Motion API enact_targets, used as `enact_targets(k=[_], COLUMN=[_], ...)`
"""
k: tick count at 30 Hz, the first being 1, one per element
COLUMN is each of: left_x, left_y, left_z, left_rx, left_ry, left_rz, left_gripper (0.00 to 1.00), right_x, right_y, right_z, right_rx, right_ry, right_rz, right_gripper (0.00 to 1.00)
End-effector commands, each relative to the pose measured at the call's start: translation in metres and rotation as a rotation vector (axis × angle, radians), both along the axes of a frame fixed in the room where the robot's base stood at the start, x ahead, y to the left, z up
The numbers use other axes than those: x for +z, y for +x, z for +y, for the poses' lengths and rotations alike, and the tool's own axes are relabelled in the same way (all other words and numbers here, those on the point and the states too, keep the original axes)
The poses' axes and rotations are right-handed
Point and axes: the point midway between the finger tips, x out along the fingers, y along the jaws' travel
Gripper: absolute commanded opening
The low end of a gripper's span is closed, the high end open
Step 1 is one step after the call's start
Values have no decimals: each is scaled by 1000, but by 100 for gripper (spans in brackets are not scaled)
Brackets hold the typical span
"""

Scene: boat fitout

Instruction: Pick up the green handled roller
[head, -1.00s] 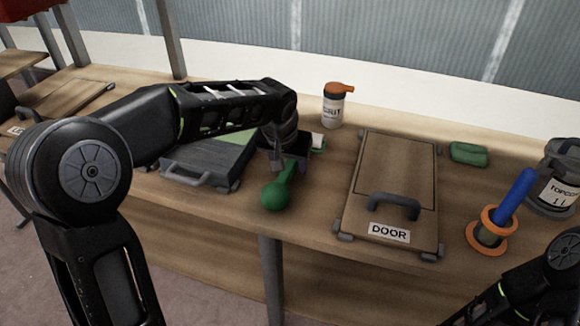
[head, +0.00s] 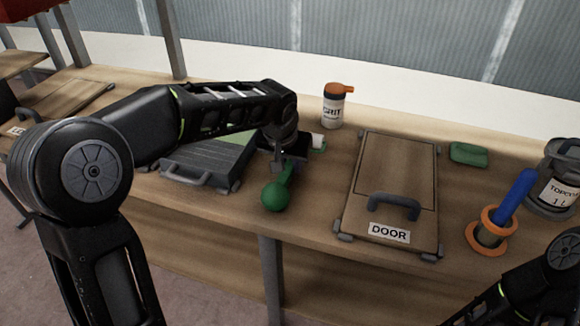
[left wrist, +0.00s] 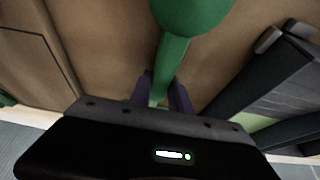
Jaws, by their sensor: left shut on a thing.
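The green handled roller lies on the wooden bench, its round green handle end (head: 274,197) towards the front edge. In the left wrist view the green handle (left wrist: 172,52) narrows towards my fingers. My left gripper (head: 284,163) comes down over the narrow part of the handle and is shut on it. Its dark fingers (left wrist: 160,92) sit on either side of the handle in the left wrist view. The roller's far end is hidden behind the gripper. A white and green piece (head: 318,142) shows just beyond; I cannot tell whether it belongs to the roller. My right gripper is out of view.
A panel marked DOOR (head: 392,165) lies to the right. A grey and green handled panel (head: 212,160) lies close on the left. A GRIT bottle (head: 333,107) stands behind. A green block (head: 468,154), a blue-handled orange item (head: 514,198) and a TOPCOAT can (head: 556,185) are further right.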

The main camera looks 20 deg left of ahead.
Motion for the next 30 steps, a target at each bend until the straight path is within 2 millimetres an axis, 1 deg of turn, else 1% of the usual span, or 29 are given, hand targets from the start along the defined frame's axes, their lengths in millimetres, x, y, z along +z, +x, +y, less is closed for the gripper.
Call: enact_targets(k=[1,7,24,26,30], left_x=[0,0,1,4,18], left_y=[0,0,0,1,1], left_z=[0,0,0,0,0], left_rx=[0,0,0,0,0], left_ry=[0,0,0,0,0], left_rz=[0,0,-1,-2,-4], left_gripper=[16,0,0,0,0], right_x=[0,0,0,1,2], right_y=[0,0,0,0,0], right_z=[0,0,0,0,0], right_rx=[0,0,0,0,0], right_ry=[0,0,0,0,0], right_rz=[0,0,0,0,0], right_gripper=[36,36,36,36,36])
